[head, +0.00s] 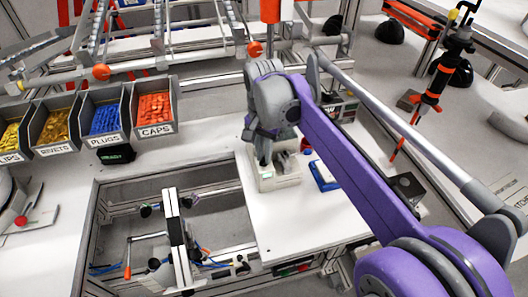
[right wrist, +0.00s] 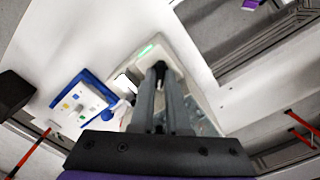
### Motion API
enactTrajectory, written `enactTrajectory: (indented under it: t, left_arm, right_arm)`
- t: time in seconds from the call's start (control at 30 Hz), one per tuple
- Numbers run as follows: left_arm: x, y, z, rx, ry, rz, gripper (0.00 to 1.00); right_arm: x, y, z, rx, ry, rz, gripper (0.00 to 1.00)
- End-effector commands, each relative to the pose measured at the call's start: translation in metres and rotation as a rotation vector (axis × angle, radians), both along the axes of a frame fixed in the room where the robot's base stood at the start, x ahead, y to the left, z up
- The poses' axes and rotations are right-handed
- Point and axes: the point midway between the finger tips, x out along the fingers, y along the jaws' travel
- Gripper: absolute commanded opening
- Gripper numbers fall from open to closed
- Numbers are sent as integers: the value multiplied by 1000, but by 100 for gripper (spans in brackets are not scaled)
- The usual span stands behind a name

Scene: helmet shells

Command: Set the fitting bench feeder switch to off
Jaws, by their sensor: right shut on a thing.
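A cream box (head: 279,182), which looks like the feeder switch unit, stands on the white bench top beside the opening. In the right wrist view the box (right wrist: 172,50) shows a lit green light (right wrist: 146,51) near its edge. My right gripper (head: 263,160) reaches down to the top of this box from above. In the right wrist view its fingers (right wrist: 160,74) are together at the box, closed on what appears to be the small switch lever. The fingers hide most of the lever, so its position cannot be told. My left gripper is not in view.
A blue-edged panel (right wrist: 82,106) with small coloured buttons lies beside the box. Bins of plugs (head: 105,118) and caps (head: 154,107) stand at the back left. A framed opening with a clamp (head: 173,230) lies left of the box. White bench top is clear in front.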

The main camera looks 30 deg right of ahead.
Motion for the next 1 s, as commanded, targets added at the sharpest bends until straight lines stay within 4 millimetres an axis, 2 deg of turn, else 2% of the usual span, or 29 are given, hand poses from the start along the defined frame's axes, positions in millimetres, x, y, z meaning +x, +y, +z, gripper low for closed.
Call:
enactTrajectory:
  t: [0.6, 1.0]
  left_arm:
    - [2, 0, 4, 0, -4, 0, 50]
    - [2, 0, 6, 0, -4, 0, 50]
  right_arm:
    - [0, 0, 0, 1, 0, -566, 0]
    - [0, 0, 0, 0, 0, -788, 0]
